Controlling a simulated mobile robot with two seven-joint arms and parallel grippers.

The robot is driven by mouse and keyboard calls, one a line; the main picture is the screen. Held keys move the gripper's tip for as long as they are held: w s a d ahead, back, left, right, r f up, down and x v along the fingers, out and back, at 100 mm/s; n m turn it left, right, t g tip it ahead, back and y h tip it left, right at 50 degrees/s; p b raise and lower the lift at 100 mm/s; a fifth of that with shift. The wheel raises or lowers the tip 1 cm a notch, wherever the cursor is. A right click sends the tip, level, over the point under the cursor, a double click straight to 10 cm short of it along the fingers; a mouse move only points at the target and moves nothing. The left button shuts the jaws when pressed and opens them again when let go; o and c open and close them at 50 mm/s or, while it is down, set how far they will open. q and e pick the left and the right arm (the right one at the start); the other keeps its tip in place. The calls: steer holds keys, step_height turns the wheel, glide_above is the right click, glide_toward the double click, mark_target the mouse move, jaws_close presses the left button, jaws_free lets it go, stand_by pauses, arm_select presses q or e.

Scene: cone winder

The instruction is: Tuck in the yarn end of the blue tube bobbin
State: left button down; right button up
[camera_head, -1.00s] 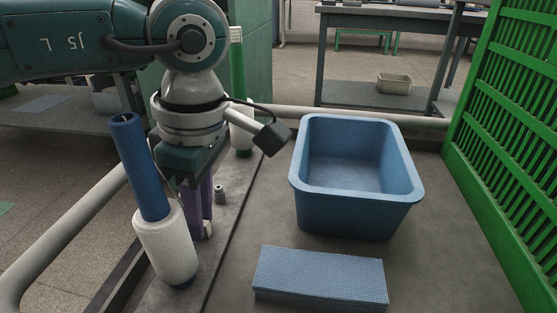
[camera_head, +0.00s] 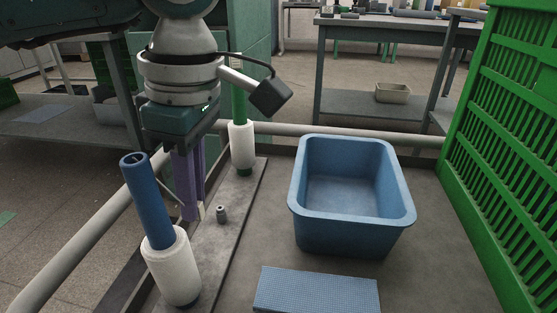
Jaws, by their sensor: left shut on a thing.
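The blue tube bobbin (camera_head: 146,200) stands on the plate at the lower left, a tall blue tube with white yarn (camera_head: 173,267) wound around its lower part. The tube leans a little to the left in the picture. My left gripper (camera_head: 194,213) points down just right of and behind the tube, its purple fingers apart from the white yarn. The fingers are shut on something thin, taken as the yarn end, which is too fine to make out. My right gripper is out of view.
A bobbin with a green tube and white yarn (camera_head: 242,147) stands behind. A small grey peg (camera_head: 222,214) sits between the bobbins. To the right are a blue bin (camera_head: 348,242), a blue textured pad (camera_head: 316,291) and a green slatted crate (camera_head: 515,130).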

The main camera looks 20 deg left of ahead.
arm_select(q)
step_height(320, 180, up, 16)
steer(key=p, duration=0.5)
steer(key=shift+p, duration=0.3)
